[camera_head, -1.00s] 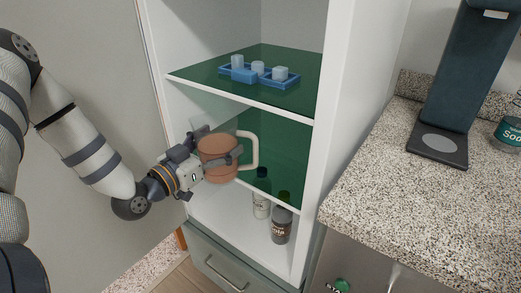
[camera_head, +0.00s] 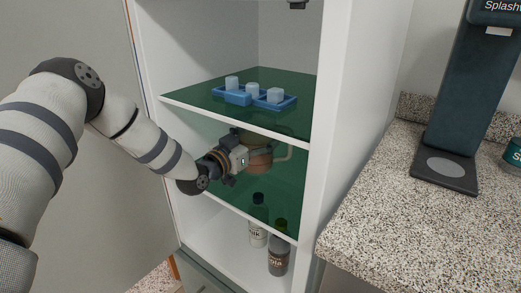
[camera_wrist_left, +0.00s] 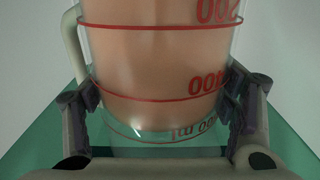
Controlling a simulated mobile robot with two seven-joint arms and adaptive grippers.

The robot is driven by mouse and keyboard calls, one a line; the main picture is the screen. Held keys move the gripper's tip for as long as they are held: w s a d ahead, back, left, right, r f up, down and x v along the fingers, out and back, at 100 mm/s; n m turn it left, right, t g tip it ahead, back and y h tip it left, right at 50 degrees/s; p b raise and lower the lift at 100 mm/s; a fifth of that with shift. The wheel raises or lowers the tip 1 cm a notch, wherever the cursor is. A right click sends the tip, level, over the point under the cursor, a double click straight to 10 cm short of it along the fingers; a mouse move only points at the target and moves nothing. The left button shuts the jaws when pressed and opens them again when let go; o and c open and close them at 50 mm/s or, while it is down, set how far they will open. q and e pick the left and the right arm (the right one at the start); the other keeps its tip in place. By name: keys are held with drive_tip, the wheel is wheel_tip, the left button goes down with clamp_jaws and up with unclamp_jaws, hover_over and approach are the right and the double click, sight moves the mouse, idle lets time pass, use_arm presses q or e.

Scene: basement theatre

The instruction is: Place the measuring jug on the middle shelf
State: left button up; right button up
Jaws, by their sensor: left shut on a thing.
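In the left wrist view the jug (camera_wrist_left: 165,70) shows red markings and stands between both fingers. My left gripper (camera_head: 245,160) is shut on it from the left. The jug is inside the cabinet, upright, above the lower green glass shelf (camera_head: 285,200) and under the upper one. Its top is partly seen through the upper glass. I cannot tell whether its base touches the shelf. My right gripper is not in view.
The upper green shelf (camera_head: 190,95) carries a blue tray (camera_head: 233,97) with white cubes. Two bottles (camera_head: 258,232) (camera_head: 279,257) stand on the white cabinet floor. The cabinet's right wall (camera_head: 335,120) is close to the handle. A speckled counter (camera_head: 400,220) with a dark dispenser stands at right.

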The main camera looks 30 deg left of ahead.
use_arm(q)
drive_tip(key=shift+w, duration=0.35)
drive_tip(key=shift+f+b, duration=0.35)
drive_tip(key=shift+f, duration=1.2)
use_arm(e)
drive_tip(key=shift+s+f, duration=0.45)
use_arm(q)
drive_tip(key=shift+f, duration=0.1)
drive_tip(key=o, duration=1.9)
drive_tip(key=shift+s+f, duration=0.1)
drive_tip(key=shift+f, duration=0.05)
drive_tip(key=shift+s+r, duration=0.25)
drive_tip(key=shift+s, duration=0.05)
drive_tip(key=s, duration=0.3)
drive_tip(key=s+p, duration=0.1)
drive_tip(key=s, duration=0.3)
drive_tip(key=s+a+p, duration=0.1)
drive_tip(key=s, duration=0.3)
drive_tip(key=shift+s+f, duration=0.15)
drive_tip(key=shift+s, duration=0.05)
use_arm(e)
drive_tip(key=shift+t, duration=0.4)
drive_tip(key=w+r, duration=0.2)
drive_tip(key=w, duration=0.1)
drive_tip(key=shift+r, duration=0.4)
